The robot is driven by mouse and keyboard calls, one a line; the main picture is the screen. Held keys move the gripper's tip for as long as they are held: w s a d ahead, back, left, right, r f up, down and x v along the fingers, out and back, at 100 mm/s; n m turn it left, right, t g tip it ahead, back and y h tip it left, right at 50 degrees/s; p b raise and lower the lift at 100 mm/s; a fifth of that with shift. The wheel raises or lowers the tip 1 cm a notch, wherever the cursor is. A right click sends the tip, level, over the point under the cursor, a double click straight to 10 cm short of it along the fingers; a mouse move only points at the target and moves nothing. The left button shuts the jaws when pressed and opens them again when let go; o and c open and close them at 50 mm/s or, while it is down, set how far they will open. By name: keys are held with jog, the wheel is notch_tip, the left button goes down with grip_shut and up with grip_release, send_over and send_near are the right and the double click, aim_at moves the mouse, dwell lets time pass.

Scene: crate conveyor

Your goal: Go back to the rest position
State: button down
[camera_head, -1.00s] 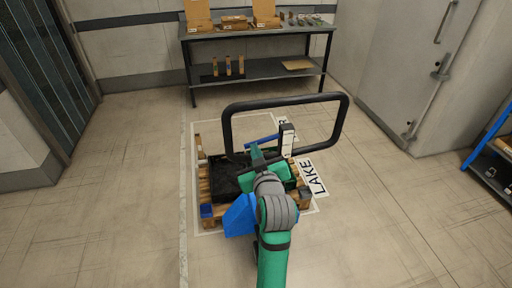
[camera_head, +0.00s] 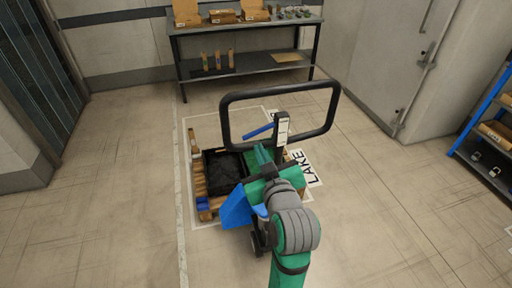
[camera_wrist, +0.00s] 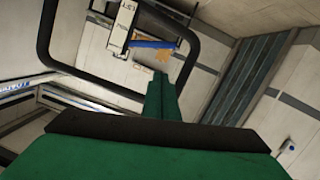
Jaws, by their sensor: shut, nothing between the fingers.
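My gripper (camera_wrist: 162,97) shows in the wrist view as green fingers held together, shut and empty. In the head view my gripper (camera_head: 262,156) is in front of my arm, above the right part of a wooden pallet (camera_head: 205,206). The wrist view looks across the room, with the walls and ceiling tilted. No object touches the fingers. My arm hides part of the pallet.
A black crate (camera_head: 209,157) with dark contents stands on the pallet. A black tube frame (camera_head: 226,122) rises around the gripper area. A grey table (camera_head: 180,78) with cardboard boxes is at the back. A blue shelf (camera_head: 470,128) stands at right. The floor at left is clear.

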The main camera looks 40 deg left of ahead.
jog(key=shift+s+d+r, duration=0.1)
jog(key=shift+s+d, duration=0.15)
jog(key=shift+s, duration=0.1)
jog(key=s+d+f+m+t+h, duration=0.2)
jog(key=d+f+m+t+h, duration=0.7)
jog(key=d+f, duration=1.25)
jog(key=s+d+f+m+h, duration=0.1)
jog(key=s+d, duration=0.3)
jog(key=s, duration=0.3)
jog(key=s+d+f+m+g+h, duration=0.1)
jog(key=s+d, duration=0.3)
jog(key=s, duration=0.4)
jog(key=s+d+f+m+g+h, duration=0.1)
jog(key=s+d+f+m+h, duration=0.1)
jog(key=s+d, duration=0.3)
jog(key=s+m, duration=0.1)
jog(key=s, duration=0.1)
jog(key=shift+s+f, duration=0.3)
jog(key=shift+f, duration=0.1)
